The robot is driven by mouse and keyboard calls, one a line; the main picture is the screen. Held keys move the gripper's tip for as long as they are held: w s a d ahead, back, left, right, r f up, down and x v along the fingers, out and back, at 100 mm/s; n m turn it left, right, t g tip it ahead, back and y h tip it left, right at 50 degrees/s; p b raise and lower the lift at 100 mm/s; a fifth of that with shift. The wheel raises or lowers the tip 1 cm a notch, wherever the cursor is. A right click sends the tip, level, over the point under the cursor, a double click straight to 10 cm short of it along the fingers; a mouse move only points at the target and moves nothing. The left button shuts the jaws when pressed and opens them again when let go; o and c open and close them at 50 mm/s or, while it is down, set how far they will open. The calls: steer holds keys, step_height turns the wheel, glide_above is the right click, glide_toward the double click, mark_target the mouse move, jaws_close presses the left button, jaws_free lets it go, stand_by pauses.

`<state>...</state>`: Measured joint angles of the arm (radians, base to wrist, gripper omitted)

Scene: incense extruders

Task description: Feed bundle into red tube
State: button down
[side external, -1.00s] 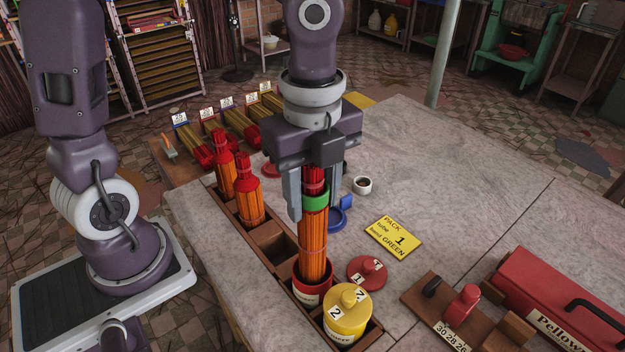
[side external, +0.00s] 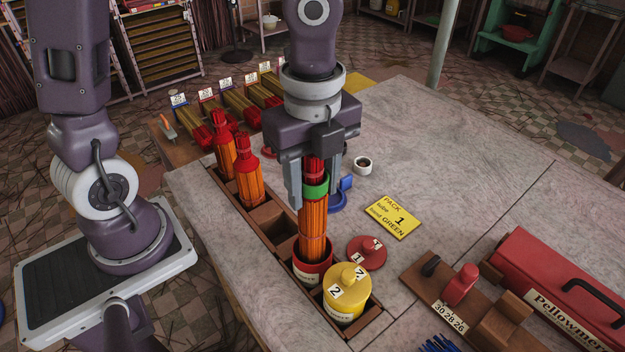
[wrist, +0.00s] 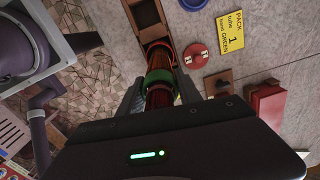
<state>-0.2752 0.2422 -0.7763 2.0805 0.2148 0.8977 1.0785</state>
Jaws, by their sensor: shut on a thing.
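The bundle (side external: 313,228) is a thick upright bunch of orange sticks with red tops and a green band (side external: 316,186) near its upper end. My gripper (side external: 314,192) is shut on the bundle around the band. The red tube (side external: 311,276) stands in the wooden rack, and the bundle's lower end is inside its mouth. The depth inside is hidden by the tube wall. In the wrist view the bundle (wrist: 159,62) runs away from my gripper (wrist: 160,93) into the red rim (wrist: 160,45).
A yellow lidded tube (side external: 345,305) stands right beside the red tube. A red lid (side external: 367,252) lies on the table. Two banded bundles (side external: 248,180) stand farther back in the rack. The yellow card (side external: 393,216) and red toolbox (side external: 560,285) are to the right.

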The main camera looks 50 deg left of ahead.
mark_target(312, 238)
steer(key=shift+f, duration=6.35)
steer(key=c, duration=0.7)
jaws_free()
steer(key=shift+r, duration=4.05)
steer(key=s+a+r+n+t, duration=0.2)
steer(key=s+a+r+n, duration=0.1)
steer(key=n, duration=0.3)
steer(key=s+a+r+n+t, duration=0.1)
steer(key=s+a+r+n, duration=0.2)
steer(key=r+n, duration=0.2)
steer(key=s+a+r+n+t, duration=0.2)
steer(key=s+a+r+n, duration=0.1)
steer(key=n, duration=0.5)
steer(key=shift+s+a+r+t, duration=0.15)
steer(key=shift+s+a+r, duration=0.1)
steer(key=shift+r, duration=0.25)
steer(key=shift+s+a+r+t, duration=0.15)
steer(key=shift+s+r, duration=0.05)
steer(key=shift+r, duration=0.3)
